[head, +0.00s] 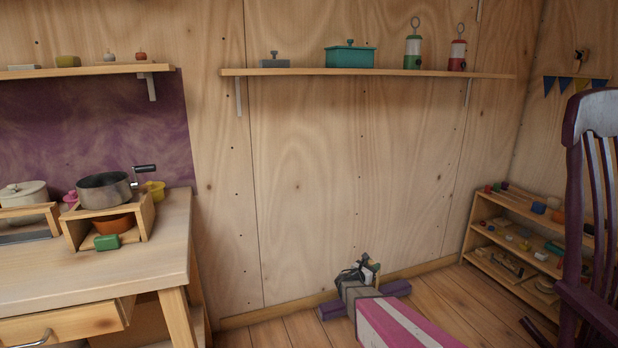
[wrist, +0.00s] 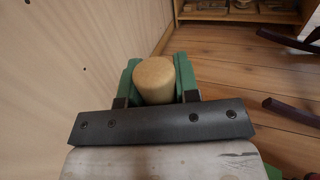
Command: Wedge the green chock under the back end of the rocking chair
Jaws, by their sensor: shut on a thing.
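Green surfaces show on both sides of the knob; the chock's lower part is hidden. In the head view my gripper (head: 370,266) is low near the back wall, with a bit of green at its tip. The rocking chair (head: 583,225), dark purple with a pale top, stands at the right edge, apart from my gripper. Its dark rocker ends (wrist: 290,40) show at the right of the wrist view.
A low wooden shelf (head: 480,240) with small toys stands behind the chair. A workbench (head: 150,262) at left bears a pan (head: 104,190) and a small green block (head: 107,242). A purple beam (head: 395,288) lies by the wall. Floor between my gripper and the chair is clear.

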